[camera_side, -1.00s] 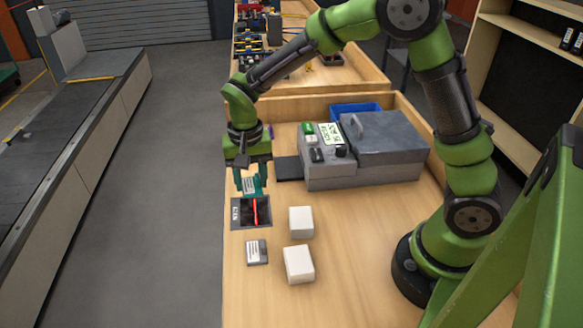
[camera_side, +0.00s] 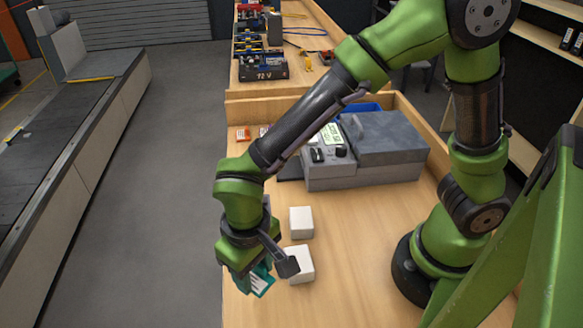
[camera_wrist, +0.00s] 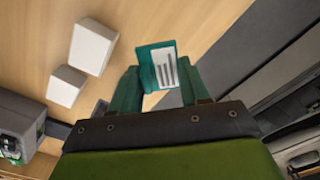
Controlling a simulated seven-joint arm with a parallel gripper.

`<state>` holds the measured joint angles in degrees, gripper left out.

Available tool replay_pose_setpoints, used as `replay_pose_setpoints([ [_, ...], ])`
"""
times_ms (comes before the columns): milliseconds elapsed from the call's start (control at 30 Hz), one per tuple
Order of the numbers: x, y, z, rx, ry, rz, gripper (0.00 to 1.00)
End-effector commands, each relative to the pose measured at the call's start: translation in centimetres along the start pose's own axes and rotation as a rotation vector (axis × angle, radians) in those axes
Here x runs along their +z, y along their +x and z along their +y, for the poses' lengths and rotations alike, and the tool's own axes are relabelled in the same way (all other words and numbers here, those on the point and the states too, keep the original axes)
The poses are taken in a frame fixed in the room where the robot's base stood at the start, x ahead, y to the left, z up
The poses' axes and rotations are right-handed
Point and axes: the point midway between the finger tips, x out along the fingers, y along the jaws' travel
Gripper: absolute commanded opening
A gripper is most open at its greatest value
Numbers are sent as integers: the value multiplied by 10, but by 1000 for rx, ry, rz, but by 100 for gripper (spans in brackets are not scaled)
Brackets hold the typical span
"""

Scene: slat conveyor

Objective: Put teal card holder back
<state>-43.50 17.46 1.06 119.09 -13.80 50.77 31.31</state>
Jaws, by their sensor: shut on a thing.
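The teal card holder (camera_wrist: 148,66), with a white card of dark lines, is between the fingers of my gripper (camera_wrist: 158,82) in the wrist view. My gripper is shut on it. In the side view my gripper (camera_side: 252,276) is low at the left edge of the bench, and the holder (camera_side: 263,284) shows tilted below it. I cannot tell whether the holder touches the bench.
Two white blocks (camera_side: 301,221) (camera_side: 299,264) stand on the wooden bench (camera_side: 365,240) just right of my gripper. A grey machine (camera_side: 365,160) with a small display stands farther back. The grey floor (camera_side: 165,200) lies beyond the bench's left edge.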

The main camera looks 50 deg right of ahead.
Motion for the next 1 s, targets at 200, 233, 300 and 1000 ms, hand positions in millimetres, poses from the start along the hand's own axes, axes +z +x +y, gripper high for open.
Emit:
replay_pose_setpoints([
  [200,-1,26,0,1,1,-1,17],
  [233,-1,30,0,1,2,-1,17],
  [300,-1,41,0,1,1,-2,17],
  [1000,-2,65,0,-2,3,2,66],
])
